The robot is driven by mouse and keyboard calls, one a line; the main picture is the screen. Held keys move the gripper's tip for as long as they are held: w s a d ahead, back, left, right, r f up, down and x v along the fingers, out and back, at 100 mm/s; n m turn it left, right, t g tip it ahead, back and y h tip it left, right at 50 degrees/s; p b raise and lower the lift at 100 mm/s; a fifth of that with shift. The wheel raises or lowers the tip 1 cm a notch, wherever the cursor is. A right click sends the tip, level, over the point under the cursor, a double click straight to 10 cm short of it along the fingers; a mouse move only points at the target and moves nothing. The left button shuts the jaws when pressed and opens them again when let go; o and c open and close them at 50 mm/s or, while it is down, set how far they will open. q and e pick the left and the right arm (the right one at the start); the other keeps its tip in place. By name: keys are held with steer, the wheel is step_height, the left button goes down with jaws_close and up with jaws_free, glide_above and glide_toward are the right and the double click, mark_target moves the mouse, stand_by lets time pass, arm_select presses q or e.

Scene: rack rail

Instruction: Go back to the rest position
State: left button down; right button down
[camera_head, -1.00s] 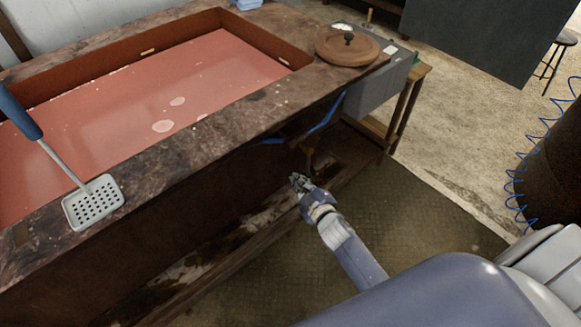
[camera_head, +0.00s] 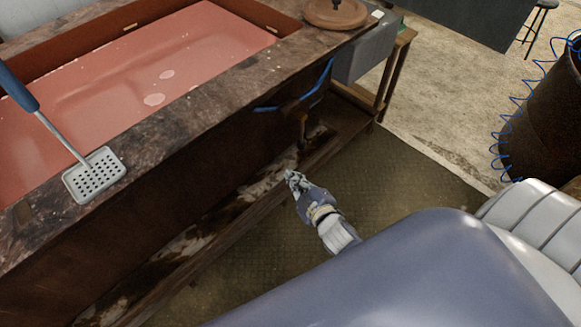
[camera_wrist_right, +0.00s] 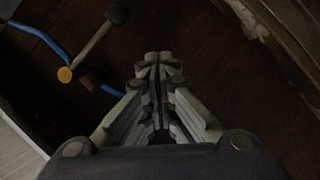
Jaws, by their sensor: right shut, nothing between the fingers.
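My right gripper (camera_head: 294,179) is in the middle of the head view, in front of the tank bench and above the floor mat. It is shut and empty. The right wrist view shows its fingers (camera_wrist_right: 158,65) closed together with nothing between them. My left gripper is not in view.
The bench (camera_head: 150,215) holds a tank of reddish liquid (camera_head: 110,75). A perforated skimmer (camera_head: 94,176) with a blue handle lies across its front rim. A blue hose (camera_head: 318,88) and a lever (camera_wrist_right: 98,40) are on the bench's front. A dark barrel (camera_head: 545,125) stands at right. The floor mat (camera_head: 410,175) is clear.

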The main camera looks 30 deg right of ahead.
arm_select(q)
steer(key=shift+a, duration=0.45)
arm_select(e)
steer(key=shift+s, duration=0.45)
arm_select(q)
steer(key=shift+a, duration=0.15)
arm_select(e)
steer(key=s+a+f+m+g+p, duration=0.15)
steer(key=s+f+g, duration=0.25)
steer(key=s+f, duration=0.65)
steer(key=s+a+f+m+g+p, duration=0.1)
steer(key=s+f+m+g, duration=0.45)
steer(key=f, duration=0.85)
arm_select(q)
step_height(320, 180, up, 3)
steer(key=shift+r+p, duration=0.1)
steer(key=shift+p, duration=0.25)
arm_select(e)
steer(key=s+d+f+g, duration=0.1)
steer(key=s+f, duration=0.3)
steer(key=s, duration=0.7)
steer(key=s+d+f+g, duration=0.1)
steer(key=s+f+g, duration=0.2)
steer(key=s, duration=0.8)
step_height(320, 180, down, 2)
steer(key=shift+s+d+f, duration=0.1)
steer(key=shift+s+d, duration=0.05)
steer(key=shift+s, duration=0.15)
